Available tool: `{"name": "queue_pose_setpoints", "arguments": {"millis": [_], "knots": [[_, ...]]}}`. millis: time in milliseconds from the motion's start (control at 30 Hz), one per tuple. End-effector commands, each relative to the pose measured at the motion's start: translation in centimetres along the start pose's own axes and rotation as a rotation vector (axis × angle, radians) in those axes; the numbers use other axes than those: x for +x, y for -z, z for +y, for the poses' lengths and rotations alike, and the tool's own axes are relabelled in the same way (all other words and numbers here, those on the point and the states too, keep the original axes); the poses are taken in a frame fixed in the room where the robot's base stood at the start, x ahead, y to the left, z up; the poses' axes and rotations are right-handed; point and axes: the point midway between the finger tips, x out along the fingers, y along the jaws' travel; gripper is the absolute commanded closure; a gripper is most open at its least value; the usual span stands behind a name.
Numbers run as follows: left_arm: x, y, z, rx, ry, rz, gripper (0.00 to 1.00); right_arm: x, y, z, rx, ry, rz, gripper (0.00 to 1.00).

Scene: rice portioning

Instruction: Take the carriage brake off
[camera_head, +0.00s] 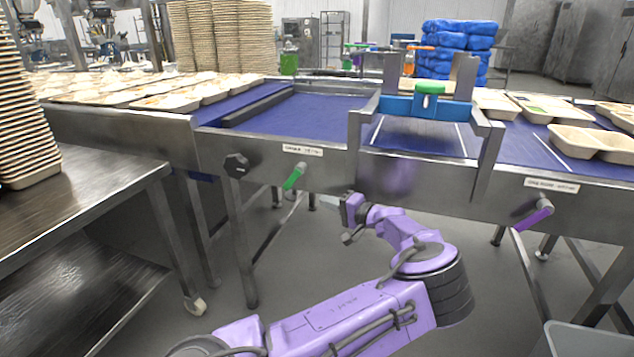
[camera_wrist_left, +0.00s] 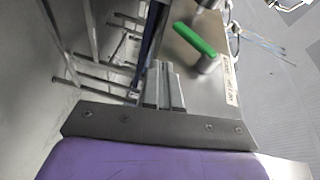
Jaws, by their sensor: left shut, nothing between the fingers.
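A green lever handle (camera_head: 294,178) sticks out of the front of the steel conveyor frame, below a white label (camera_head: 302,150). A purple lever handle (camera_head: 533,219) sticks out further right, below another label (camera_head: 552,185). The label text is too small to read, so I cannot tell which lever is the carriage brake. A metal carriage with a blue crossbar (camera_head: 397,106) and green knob straddles the belt. My left gripper (camera_head: 348,207) is shut and empty, below the frame and right of the green handle. In the left wrist view, the green handle (camera_wrist_left: 195,39) is beyond the shut fingers (camera_wrist_left: 164,88), apart from them.
A black knob (camera_head: 236,165) sits on the frame left of the green handle. A steel table (camera_head: 90,195) with stacked trays stands at left. Table legs and a grey bin (camera_head: 590,340) stand low in view.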

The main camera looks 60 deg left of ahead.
Motion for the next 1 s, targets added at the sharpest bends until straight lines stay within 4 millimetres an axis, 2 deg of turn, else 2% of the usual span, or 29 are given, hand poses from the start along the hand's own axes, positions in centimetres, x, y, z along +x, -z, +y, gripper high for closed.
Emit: {"name": "queue_pose_setpoints", "arguments": {"millis": [200,333,1000], "knots": [[-4.0,-0.3,0.2,0.001,0.001,-0.006,1.00,0.0,0.0,0.0,0.000,0.000,0.000,0.57],[-5.4,-0.3,0.3,0.001,0.000,-0.007,1.00,0.0,0.0,0.0,0.000,0.000,0.000,0.57],[-5.8,-0.2,0.3,0.004,0.001,-0.005,1.00,0.0,0.0,0.0,0.000,0.000,0.000,0.57]]}}
